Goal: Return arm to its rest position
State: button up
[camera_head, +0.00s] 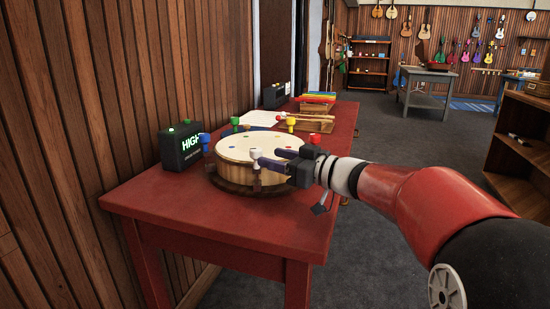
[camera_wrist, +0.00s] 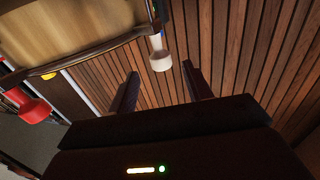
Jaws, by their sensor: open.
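My red, white and black arm reaches in from the right in the head view. My gripper (camera_head: 264,158) is over the near side of a round wooden drum (camera_head: 262,147) on a red table (camera_head: 160,207). The gripper is open. In the wrist view its two dark fingers (camera_wrist: 158,90) stand apart with only the wood-panelled wall behind the gap. A white peg (camera_head: 256,155) on the drum's rim is close to the fingertips; a white peg also shows just above the gap in the wrist view (camera_wrist: 160,55). I cannot tell whether the fingers touch the drum.
A black box reading HIGH (camera_head: 182,146) stands left of the drum. Mallets (camera_head: 305,117), a coloured xylophone (camera_head: 316,98) and a dark box (camera_head: 274,97) lie farther back. The panelled wall (camera_head: 75,110) borders the table's left. A wooden shelf (camera_head: 520,150) stands right; grey floor between is clear.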

jog(key=s+d+r+m+t+h, duration=0.2)
jog(key=d+r+m+t+h, duration=0.1)
jog(key=d+m+t+h, duration=0.45)
jog(key=s+d+f+m+g+h, duration=0.2)
jog(key=s+d+f+h, duration=0.2)
jog(key=s+d+h, duration=0.25)
jog(key=s+f+g, duration=0.5)
jog(key=s+f, duration=0.3)
jog(key=s, duration=0.3)
jog(key=s+f+m+g, duration=0.1)
jog(key=s+f+g, duration=0.4)
jog(key=s+f, duration=0.4)
jog(key=s+a, duration=0.1)
jog(key=s, duration=0.1)
jog(key=shift+s+h, duration=0.4)
jog(key=shift+m, duration=0.25)
jog(key=shift+c, duration=0.3)
